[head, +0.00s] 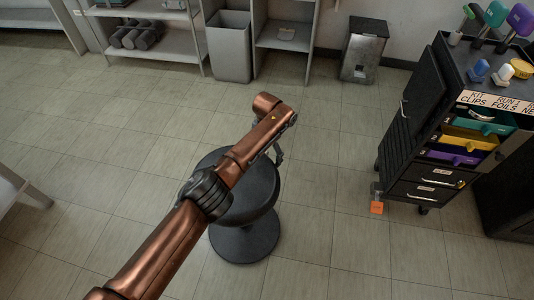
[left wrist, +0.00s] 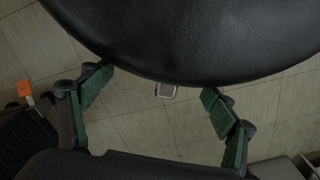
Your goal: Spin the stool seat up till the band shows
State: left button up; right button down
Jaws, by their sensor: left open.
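The stool has a round black seat (head: 262,207) and a round dark base (head: 245,243) on the floor. My left arm crosses over the seat, hiding part of it; the column under the seat is mostly hidden. My left gripper (head: 279,153) is partly hidden behind its own wrist, at the seat's far right edge. In the left wrist view the seat (left wrist: 190,40) fills the top. The left gripper's green-padded fingers (left wrist: 157,84) are spread wide, with the seat's edge across the gap between them. I cannot tell whether they touch it. My right gripper is not in view.
A black drawer cart (head: 425,150) with coloured trays stands to the right, an orange block (head: 377,207) on the floor beside it. A metal bin (head: 364,50) and grey shelves (head: 165,45) line the back wall. Tiled floor around the stool is clear.

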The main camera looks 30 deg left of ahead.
pick_arm(q)
jog(key=o, duration=0.3)
jog(key=shift+a+r, duration=0.1)
jog(key=shift+r, duration=0.2)
jog(key=shift+d, duration=0.2)
jog(key=shift+r+p, duration=0.65)
jog(key=shift+r, duration=2.3)
